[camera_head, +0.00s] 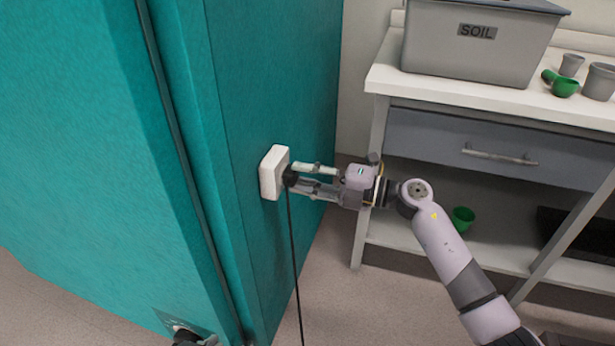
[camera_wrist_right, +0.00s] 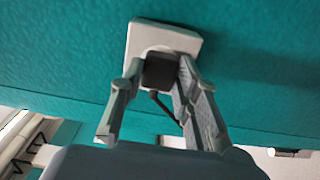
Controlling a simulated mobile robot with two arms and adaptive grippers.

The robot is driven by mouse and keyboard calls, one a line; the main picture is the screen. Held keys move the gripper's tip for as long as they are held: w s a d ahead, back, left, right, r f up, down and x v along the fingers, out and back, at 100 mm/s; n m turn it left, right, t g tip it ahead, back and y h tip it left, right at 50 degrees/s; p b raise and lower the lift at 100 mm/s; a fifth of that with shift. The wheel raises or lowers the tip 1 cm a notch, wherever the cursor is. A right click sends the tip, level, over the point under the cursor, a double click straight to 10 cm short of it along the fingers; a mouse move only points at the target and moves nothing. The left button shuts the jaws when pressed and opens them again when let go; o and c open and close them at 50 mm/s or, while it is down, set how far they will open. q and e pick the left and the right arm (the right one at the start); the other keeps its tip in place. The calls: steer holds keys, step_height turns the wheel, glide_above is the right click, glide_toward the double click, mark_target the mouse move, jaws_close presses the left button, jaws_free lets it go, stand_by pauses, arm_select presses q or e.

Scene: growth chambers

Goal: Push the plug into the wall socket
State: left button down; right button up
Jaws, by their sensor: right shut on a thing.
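The white wall socket (camera_head: 272,172) is mounted on the side of the teal chamber. It also shows in the right wrist view (camera_wrist_right: 188,38). The black plug (camera_wrist_right: 159,70) is right at the socket's face, and its cable hangs down toward the floor. My right gripper (camera_head: 297,176) is shut on the plug, one finger on each side of it. I cannot tell whether the plug is fully seated, as its pins are hidden. At the bottom of the head view a small part of my left gripper (camera_head: 190,337) shows; its fingers are not clear.
The teal growth chamber (camera_head: 80,150) fills the left side. A bench (camera_head: 475,95) with a drawer stands at the right. On it are a grey bin marked SOIL (camera_head: 475,45), small pots and a green scoop (camera_head: 562,86). A green pot (camera_head: 463,217) sits on the lower shelf.

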steer(key=shift+a, duration=0.2)
steer(key=o, duration=1.2)
steer(key=shift+o, duration=0.2)
steer(key=v, duration=1.2)
